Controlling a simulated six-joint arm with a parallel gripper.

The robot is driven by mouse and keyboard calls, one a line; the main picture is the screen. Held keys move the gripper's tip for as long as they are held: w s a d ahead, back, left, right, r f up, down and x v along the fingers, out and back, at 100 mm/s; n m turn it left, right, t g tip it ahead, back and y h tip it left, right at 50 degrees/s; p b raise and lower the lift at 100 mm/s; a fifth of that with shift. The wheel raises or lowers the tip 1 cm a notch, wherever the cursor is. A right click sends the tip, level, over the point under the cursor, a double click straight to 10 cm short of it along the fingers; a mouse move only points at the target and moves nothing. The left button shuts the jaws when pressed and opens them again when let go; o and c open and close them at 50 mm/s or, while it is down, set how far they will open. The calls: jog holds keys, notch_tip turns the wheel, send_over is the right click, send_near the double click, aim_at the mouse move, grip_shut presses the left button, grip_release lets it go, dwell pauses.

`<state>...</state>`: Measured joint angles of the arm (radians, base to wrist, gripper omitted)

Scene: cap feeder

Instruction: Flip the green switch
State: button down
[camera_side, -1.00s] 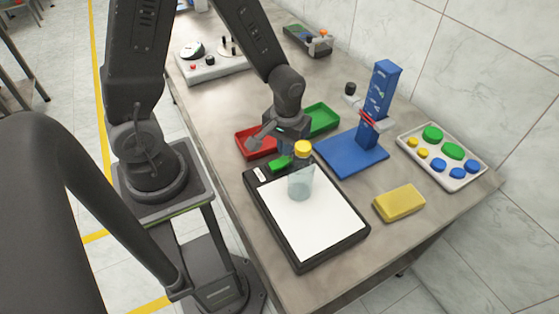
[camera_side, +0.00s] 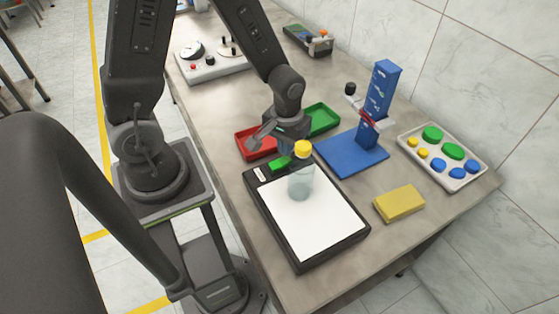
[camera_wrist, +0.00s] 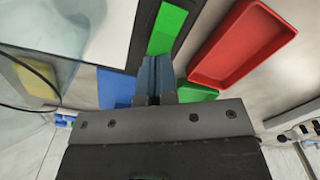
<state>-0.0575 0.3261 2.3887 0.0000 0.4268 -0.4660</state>
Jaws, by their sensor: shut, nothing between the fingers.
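The green switch (camera_side: 280,164) sits on the black frame at the far edge of a white light panel (camera_side: 315,222). In the wrist view the green switch (camera_wrist: 167,29) shows as a flat green bar, just beyond my fingertips. My gripper (camera_wrist: 155,62) is shut and empty, its two fingers together and close to the near end of the switch. In the side view my gripper (camera_side: 286,148) is just behind the switch, partly hidden by the wrist. I cannot tell whether the fingers touch the switch. A clear bottle with a yellow cap (camera_side: 303,148) stands on the panel, close to the switch.
A red tray (camera_side: 257,144) and a green tray (camera_side: 322,119) lie behind the panel. A blue stand (camera_side: 377,105) is to the right. A yellow sponge (camera_side: 399,203) and a cap tray (camera_side: 442,156) lie farther right. The bottle is a close obstacle.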

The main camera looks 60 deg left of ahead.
jog(key=shift+f, duration=1.35)
dwell(1.0)
jog(key=shift+r, duration=3.5)
